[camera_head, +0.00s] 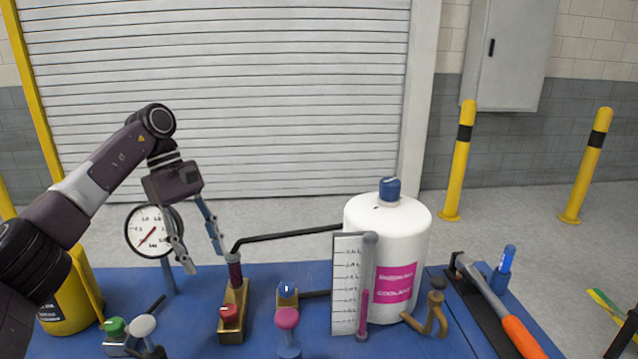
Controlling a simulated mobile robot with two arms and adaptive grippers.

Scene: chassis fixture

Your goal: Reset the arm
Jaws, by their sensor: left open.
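My left arm comes in from the left edge and reaches over the blue bench. My left gripper (203,261) hangs fingers down, open and empty, in front of the round pressure gauge (146,236) and left of the upright lever fitting (235,270). Its two fingers are apart, and it appears to hold nothing. Whether a fingertip touches the fixture is hard to tell. My right gripper is not in view.
The blue bench (285,272) carries a white coolant tank (410,228), a level scale (346,285), red, pink, green and white knobs, and a yellow container (65,300). An orange-handled tool (490,295) lies at right. Yellow bollards (460,165) stand behind.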

